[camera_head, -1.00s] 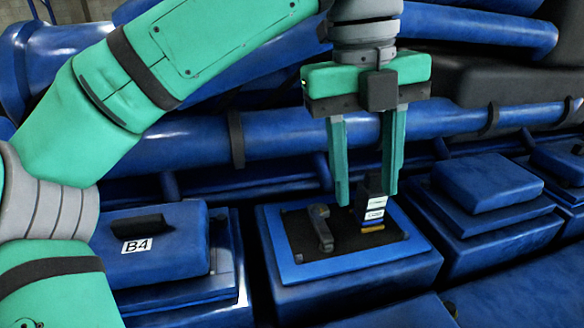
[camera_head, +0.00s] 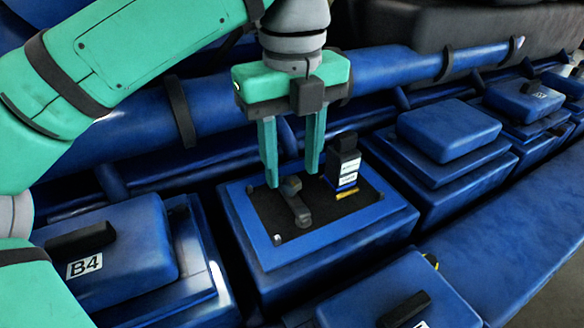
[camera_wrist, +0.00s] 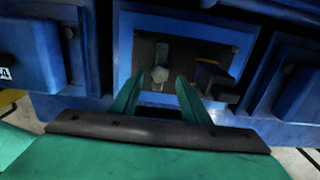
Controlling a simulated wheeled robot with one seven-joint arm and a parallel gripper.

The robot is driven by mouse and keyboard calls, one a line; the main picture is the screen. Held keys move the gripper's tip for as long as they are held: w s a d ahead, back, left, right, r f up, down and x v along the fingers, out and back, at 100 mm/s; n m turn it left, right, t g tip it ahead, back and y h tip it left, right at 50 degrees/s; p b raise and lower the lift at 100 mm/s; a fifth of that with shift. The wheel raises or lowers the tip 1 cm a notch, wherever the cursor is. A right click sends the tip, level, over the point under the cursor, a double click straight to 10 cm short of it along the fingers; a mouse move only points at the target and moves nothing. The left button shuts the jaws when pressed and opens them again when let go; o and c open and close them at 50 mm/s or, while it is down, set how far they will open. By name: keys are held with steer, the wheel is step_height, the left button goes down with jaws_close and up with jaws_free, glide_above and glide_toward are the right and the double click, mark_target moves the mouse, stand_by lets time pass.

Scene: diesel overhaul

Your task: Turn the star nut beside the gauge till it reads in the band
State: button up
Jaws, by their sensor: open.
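The gauge (camera_head: 344,168) is a dark upright block with white label faces, standing on the right of a black recessed plate in a blue-framed box. Left of it is a grey knobbed part on a bar (camera_head: 298,205), which appears to be the star nut; its rounded top also shows in the wrist view (camera_wrist: 160,74). My gripper (camera_head: 292,180) points down over this part, its two green fingers apart and empty, one to each side of the knob. I cannot tell whether the fingers touch it. The gauge reading is too small to tell.
A blue cover labelled B4 (camera_head: 120,255) stands left of the box, and another blue cover (camera_head: 448,130) stands right. A long blue pipe (camera_head: 400,70) runs behind my gripper. Another cover (camera_head: 375,310) is in front.

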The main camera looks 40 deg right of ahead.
steer(key=shift+f, duration=1)
steer(key=c, duration=1.1)
steer(key=shift+o, duration=0.2)
steer(key=shift+m, duration=0.3)
